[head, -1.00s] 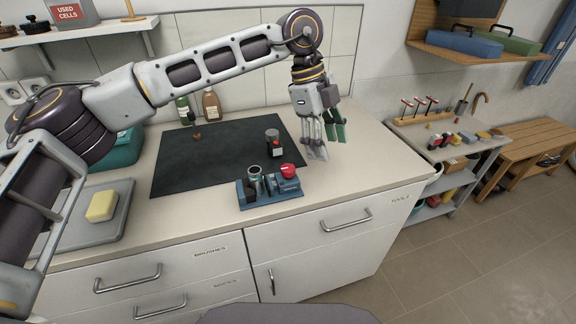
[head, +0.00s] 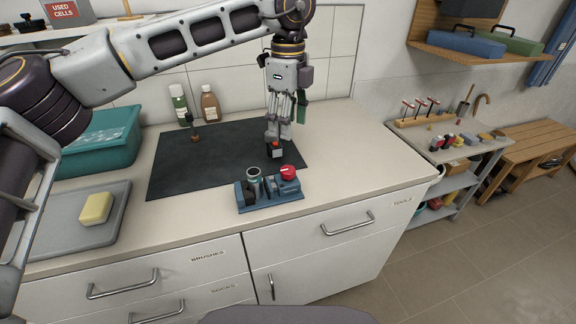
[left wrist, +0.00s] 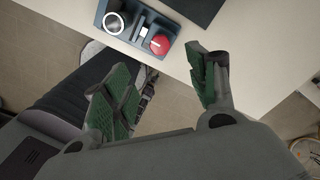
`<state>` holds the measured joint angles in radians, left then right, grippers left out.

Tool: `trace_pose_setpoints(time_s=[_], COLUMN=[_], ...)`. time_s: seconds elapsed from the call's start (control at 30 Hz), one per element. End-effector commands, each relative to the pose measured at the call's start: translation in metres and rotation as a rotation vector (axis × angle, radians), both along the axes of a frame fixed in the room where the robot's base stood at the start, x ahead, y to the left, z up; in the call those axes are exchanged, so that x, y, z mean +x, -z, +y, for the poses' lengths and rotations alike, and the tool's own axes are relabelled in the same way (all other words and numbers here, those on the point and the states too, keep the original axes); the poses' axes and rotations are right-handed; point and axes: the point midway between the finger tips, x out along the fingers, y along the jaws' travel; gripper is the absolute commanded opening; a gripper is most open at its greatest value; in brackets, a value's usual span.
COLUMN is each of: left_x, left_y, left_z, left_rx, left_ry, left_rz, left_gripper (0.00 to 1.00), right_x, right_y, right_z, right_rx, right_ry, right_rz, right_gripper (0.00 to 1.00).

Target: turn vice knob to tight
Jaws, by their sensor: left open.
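The blue vice (head: 272,200) sits on the counter in front of the dark mat. Its red knob (head: 288,172) is on its right part, and a grey cylinder (head: 254,178) stands upright in it at the left. In the left wrist view the vice (left wrist: 140,12) is at the top, with the red knob (left wrist: 160,44) and the cylinder's round top (left wrist: 113,23). My left gripper (head: 281,135) is open and empty, pointing down over the mat, behind the knob in the head view. Its green-padded fingers (left wrist: 160,90) are spread apart, clear of the knob. My right gripper is not in view.
Two bottles (head: 209,103) stand behind the mat. A grey tray with a yellow sponge (head: 97,208) is at left. The counter right of the vice is clear.

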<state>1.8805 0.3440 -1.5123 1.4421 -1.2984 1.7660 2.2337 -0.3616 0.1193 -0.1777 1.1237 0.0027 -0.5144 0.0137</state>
Motion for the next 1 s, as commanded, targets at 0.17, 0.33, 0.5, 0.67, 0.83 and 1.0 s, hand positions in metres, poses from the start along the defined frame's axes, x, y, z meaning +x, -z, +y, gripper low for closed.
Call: trace_pose_setpoints(time_s=[0.17,0.33,0.5,0.67,0.83,1.0], left_x=[0.000,0.000,-0.001,0.000,0.000,0.000], left_y=[0.013,0.033,0.055,0.076,0.099,0.118], left_z=[0.000,0.000,0.000,0.000,0.000,0.000], left_rx=[0.001,0.000,0.001,0.000,0.000,0.000], left_ry=[-0.001,0.000,0.001,0.000,0.000,-0.001], left_rz=[0.002,0.001,0.002,0.002,0.002,0.001], left_gripper=[0.58,0.58,0.58,0.58,0.58,0.58], right_x=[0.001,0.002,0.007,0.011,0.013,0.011], right_y=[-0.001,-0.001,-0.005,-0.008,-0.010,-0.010], right_z=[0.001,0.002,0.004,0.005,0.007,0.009], right_rx=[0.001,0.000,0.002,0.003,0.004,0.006], right_ry=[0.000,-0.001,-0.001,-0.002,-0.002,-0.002], right_rz=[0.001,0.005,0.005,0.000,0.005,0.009], right_gripper=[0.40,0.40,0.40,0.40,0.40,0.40])
